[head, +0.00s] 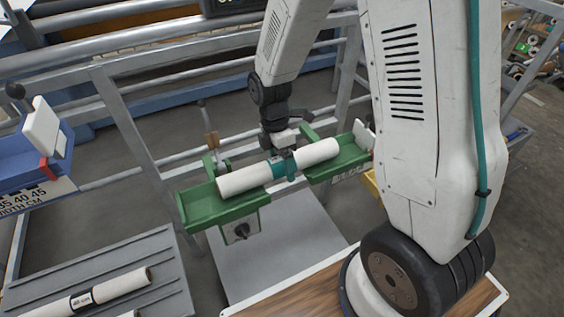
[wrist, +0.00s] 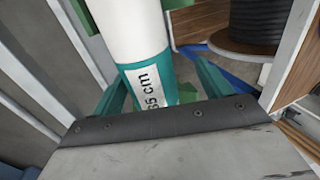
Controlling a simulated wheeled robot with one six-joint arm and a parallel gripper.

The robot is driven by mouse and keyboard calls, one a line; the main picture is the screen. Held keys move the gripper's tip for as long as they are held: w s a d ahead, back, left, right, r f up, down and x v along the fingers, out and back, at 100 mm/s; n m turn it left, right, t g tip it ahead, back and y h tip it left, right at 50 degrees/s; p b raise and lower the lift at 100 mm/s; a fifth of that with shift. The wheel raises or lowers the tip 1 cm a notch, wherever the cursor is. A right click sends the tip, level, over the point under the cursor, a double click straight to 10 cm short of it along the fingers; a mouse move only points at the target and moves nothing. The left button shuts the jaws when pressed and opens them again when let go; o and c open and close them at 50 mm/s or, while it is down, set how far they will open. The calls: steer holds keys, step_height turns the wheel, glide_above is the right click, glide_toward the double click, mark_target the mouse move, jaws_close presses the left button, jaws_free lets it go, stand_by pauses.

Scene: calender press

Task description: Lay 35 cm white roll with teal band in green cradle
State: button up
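The white roll with a teal band (head: 245,179) lies lengthwise along the green cradle (head: 215,206), its ends over the two green troughs. It appears to rest in them, though contact underneath is hidden. My gripper (head: 285,163) is at the roll's middle, its fingers on either side of the teal band. In the wrist view the roll (wrist: 132,28) shows its band and a label ending in "5 cm". The left finger of my gripper (wrist: 160,85) is close against the band; a gap shows between the band and the right finger, so it looks open.
A grey ribbed tray (head: 165,262) at lower left holds another white roll with a black band (head: 120,285). A blue cradle (head: 38,160) with a size sign stands at far left. Grey frame rails run behind the green cradle. A wooden surface (head: 300,298) lies in front.

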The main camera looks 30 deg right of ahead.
steer(key=shift+r, duration=0.1)
steer(key=v, duration=0.7)
steer(key=shift+w+r, duration=0.15)
steer(key=shift+r, duration=0.1)
stand_by(0.4)
steer(key=shift+s+m, duration=0.3)
steer(key=shift+m, duration=0.7)
steer(key=s+m, duration=0.1)
steer(key=s+r+m, duration=0.1)
steer(key=m, duration=0.1)
steer(key=shift+s+d+g, duration=0.15)
steer(key=shift+s+g, duration=0.1)
steer(key=shift+g, duration=0.15)
steer(key=s+d+r+m+t, duration=0.3)
steer(key=s+r+m+t, duration=0.2)
steer(key=s+r+m, duration=0.8)
steer(key=s+r, duration=0.3)
steer(key=s, duration=0.2)
steer(key=shift+r+t, duration=0.25)
steer(key=shift+t, duration=0.05)
